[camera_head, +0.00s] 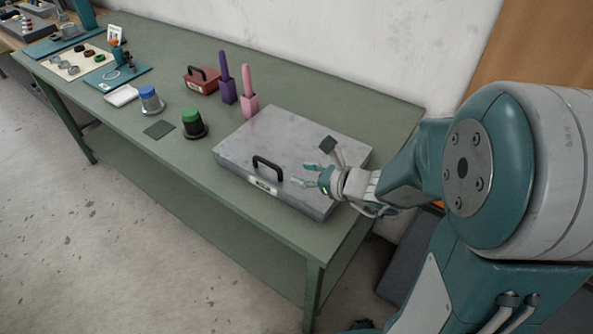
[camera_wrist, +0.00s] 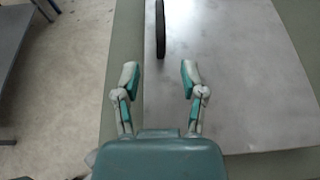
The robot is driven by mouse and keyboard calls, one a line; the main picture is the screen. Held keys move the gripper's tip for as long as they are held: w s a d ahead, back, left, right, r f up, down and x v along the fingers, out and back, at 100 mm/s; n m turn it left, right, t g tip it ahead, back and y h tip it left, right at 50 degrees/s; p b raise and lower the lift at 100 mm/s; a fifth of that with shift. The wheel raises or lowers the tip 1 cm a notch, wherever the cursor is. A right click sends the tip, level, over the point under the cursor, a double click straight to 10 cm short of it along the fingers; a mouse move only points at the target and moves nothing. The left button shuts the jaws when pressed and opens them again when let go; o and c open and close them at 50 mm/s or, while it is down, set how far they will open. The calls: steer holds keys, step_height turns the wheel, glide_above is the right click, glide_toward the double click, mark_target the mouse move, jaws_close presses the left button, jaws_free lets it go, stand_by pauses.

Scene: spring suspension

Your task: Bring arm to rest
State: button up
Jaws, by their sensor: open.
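My gripper (camera_head: 306,176) is open and empty above the right part of a grey metal case (camera_head: 270,138) on the green table. It also shows in the wrist view (camera_wrist: 158,72), with its two fingers apart over the case's edge. The case is closed, with a black handle (camera_head: 267,168) on its front side. The handle also shows in the wrist view (camera_wrist: 160,28), beyond the fingertips and apart from them. My arm reaches in from the right of the head view.
On the green table (camera_head: 300,245), left of the case, stand a green-topped container (camera_head: 192,123), a blue-topped one (camera_head: 151,100), purple (camera_head: 227,80) and pink (camera_head: 249,92) holders, and a red toolbox (camera_head: 201,80). A white wall is behind. Open floor (camera_head: 130,260) lies in front.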

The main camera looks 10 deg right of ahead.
steer(key=shift+a, duration=0.1)
stand_by(0.3)
steer(key=s+a+r+n+g+h, duration=0.1)
steer(key=s+a+r+n+g, duration=0.15)
steer(key=s+n, duration=0.45)
steer(key=s+a+r+n+g, duration=0.25)
steer(key=s+n+g, duration=0.2)
steer(key=n, duration=0.45)
steer(key=s+d+r+n+t+h, duration=0.2)
steer(key=s+d+r+n+h, duration=0.3)
steer(key=d+n+h, duration=0.3)
steer(key=s+d+n, duration=0.1)
steer(key=n, duration=0.1)
steer(key=shift+s+d+n+t, duration=0.3)
steer(key=shift+s+d, duration=0.1)
steer(key=shift+r, duration=0.1)
